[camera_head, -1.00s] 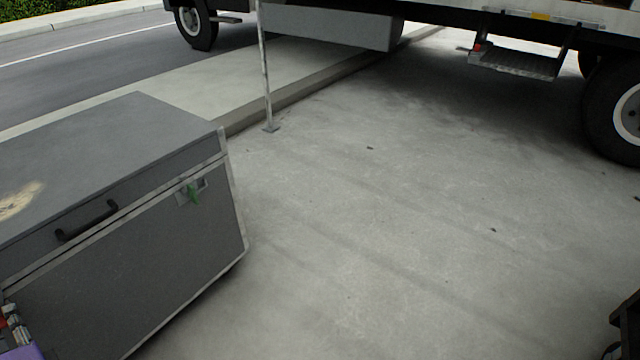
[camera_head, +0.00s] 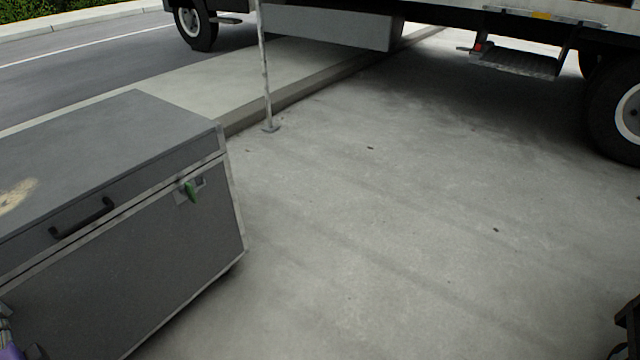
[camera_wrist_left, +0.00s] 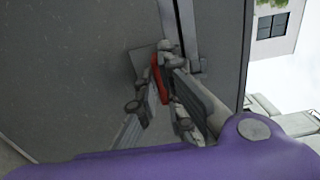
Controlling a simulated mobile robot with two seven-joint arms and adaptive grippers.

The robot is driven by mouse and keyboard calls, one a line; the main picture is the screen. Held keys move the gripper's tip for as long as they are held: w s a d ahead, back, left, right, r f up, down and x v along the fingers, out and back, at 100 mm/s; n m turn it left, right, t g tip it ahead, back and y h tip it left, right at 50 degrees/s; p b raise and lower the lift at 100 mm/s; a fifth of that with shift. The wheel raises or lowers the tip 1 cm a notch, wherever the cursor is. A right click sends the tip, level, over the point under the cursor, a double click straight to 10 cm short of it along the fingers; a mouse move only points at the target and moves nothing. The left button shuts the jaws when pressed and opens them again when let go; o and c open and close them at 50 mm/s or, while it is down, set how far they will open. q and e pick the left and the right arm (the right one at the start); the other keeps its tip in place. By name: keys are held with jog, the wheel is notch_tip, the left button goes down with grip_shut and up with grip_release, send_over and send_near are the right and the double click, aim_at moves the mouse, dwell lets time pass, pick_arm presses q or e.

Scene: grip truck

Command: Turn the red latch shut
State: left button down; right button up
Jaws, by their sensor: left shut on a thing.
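The red latch (camera_wrist_left: 159,80) shows in the left wrist view on a grey plate on the case's dark face, beside a metal edge strip. My left gripper (camera_wrist_left: 161,88) has its fingers on either side of the latch and is shut on it. The fingers hide part of the latch. In the head view the grey case (camera_head: 120,255) stands at the left, lid down. A green latch (camera_head: 190,190) sits near its right end. The red latch is not visible there; only a purple bit of my left arm shows at the bottom left corner.
A black handle (camera_head: 82,218) is on the case front. A thin post (camera_head: 265,75) stands behind the case. A truck (camera_head: 330,27) is parked at the back. The concrete floor right of the case is clear. A dark part at the lower right edge appears mine.

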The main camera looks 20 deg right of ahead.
pick_arm(q)
jog(key=c, duration=1.9)
grip_release()
pick_arm(e)
jog(key=shift+w+r, duration=0.1)
jog(key=shift+w, duration=0.3)
pick_arm(q)
jog(key=shift+o, duration=0.2)
jog(key=v, duration=1.2)
pick_arm(e)
jog(key=shift+w+a, duration=0.2)
jog(key=shift+w, duration=0.5)
